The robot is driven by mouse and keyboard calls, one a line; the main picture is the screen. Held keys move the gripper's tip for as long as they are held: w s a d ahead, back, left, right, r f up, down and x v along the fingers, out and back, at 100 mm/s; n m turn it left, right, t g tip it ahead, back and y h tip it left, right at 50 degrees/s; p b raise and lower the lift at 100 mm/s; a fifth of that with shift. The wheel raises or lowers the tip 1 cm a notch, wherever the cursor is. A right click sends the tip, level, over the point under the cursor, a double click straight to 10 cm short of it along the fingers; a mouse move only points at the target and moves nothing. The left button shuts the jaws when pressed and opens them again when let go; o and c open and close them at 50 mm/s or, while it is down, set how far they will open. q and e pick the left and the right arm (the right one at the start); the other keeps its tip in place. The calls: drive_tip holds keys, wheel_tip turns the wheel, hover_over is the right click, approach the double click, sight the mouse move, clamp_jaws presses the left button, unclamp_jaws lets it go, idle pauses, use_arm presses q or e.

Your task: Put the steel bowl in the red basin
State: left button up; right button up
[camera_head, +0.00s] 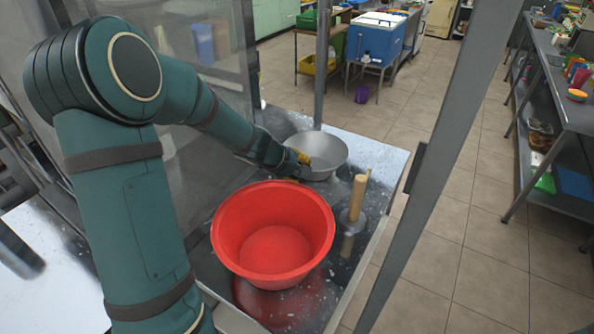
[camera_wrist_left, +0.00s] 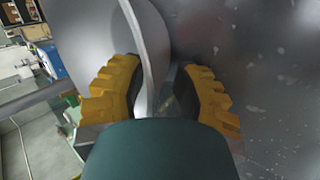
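The steel bowl (camera_head: 322,150) stands upright on the metal worktop, behind the red basin. The red basin (camera_head: 272,234) is empty and sits at the front of the worktop. My left gripper (camera_head: 298,158) is at the near left side of the bowl's rim. In the left wrist view, the yellow fingers of my left gripper (camera_wrist_left: 164,92) stand on either side of the bowl's rim (camera_wrist_left: 147,65). A gap shows between the rim and the right-hand finger, so the gripper is open around the rim. My right gripper is not in view.
A wooden roller-like handle on a metal disc (camera_head: 356,200) stands right of the basin, near the worktop's edge. A grey frame post (camera_head: 440,165) rises along the right side. A clear panel (camera_head: 215,90) stands at the back left. Tiled floor lies beyond.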

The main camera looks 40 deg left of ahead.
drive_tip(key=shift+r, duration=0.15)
use_arm(q)
drive_tip(key=shift+o, duration=0.2)
drive_tip(key=p+v, duration=0.5)
drive_tip(key=v, duration=0.7)
wheel_tip(320, 180, up, 4)
drive_tip(key=w+g+p, duration=0.1)
drive_tip(key=g+p, duration=0.2)
drive_tip(key=p, duration=0.5)
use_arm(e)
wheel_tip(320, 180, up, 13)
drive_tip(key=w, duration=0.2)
use_arm(q)
drive_tip(key=shift+y, duration=0.4)
drive_tip(key=b+x, duration=0.1)
drive_tip(key=x, duration=0.3)
drive_tip(key=b+x, duration=0.2)
drive_tip(key=x, duration=0.2)
drive_tip(key=shift+w+d, duration=0.15)
drive_tip(key=shift+d, duration=0.1)
drive_tip(key=shift+w+b+x, duration=0.2)
drive_tip(key=shift+b+x, duration=0.65)
drive_tip(key=shift+x, duration=2)
drive_tip(key=shift+r, duration=0.15)
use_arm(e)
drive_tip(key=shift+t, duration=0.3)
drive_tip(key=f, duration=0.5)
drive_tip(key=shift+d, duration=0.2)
use_arm(q)
clamp_jaws()
